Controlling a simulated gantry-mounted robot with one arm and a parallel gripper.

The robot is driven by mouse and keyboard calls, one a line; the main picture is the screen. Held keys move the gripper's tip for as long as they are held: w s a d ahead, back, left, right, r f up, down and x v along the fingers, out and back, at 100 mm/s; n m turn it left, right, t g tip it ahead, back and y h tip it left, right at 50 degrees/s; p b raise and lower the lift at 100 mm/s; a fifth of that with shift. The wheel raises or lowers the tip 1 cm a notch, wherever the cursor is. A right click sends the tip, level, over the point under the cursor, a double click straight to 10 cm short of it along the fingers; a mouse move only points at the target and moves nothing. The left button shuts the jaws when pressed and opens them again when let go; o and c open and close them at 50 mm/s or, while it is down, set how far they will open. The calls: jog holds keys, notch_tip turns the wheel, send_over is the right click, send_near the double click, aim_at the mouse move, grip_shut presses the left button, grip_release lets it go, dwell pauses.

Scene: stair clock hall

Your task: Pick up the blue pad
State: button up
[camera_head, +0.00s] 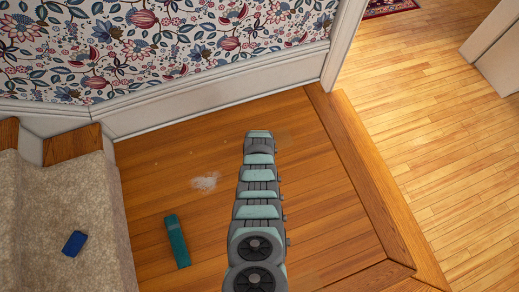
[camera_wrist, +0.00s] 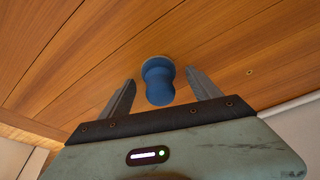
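A small dark blue pad (camera_head: 74,243) lies on the carpeted stair at the lower left of the head view. My gripper (camera_wrist: 160,74) is open in the wrist view, with its two grey fingers apart. A blue, waisted, knob-like object (camera_wrist: 159,88) with a pale round base shows between the fingers, against the wood floor. I see no finger clearly closed on it. It looks different from the flat pad on the stair, and I do not make it out in the head view. The pad on the stair is well to the left of my arm, and nothing touches it.
A teal block (camera_head: 177,241) lies on the wood floor between the stair carpet (camera_head: 105,220) and my arm. A pale dusty patch (camera_head: 206,182) marks the floor. A papered wall (camera_head: 150,45) stands behind. A raised wooden edge (camera_head: 365,175) borders the floor on the right.

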jog(key=c, duration=1.4)
jog(key=shift+r, duration=0.1)
jog(key=shift+s+r+p, duration=0.1)
jog(key=shift+r+p, duration=0.4)
jog(key=shift+p, duration=0.05)
notch_tip(320, 180, up, 19)
jog(key=p, duration=0.6)
jog(key=shift+p, duration=0.4)
jog(key=shift+f, duration=0.1)
jog(key=o, duration=0.7)
jog(key=c, duration=0.6)
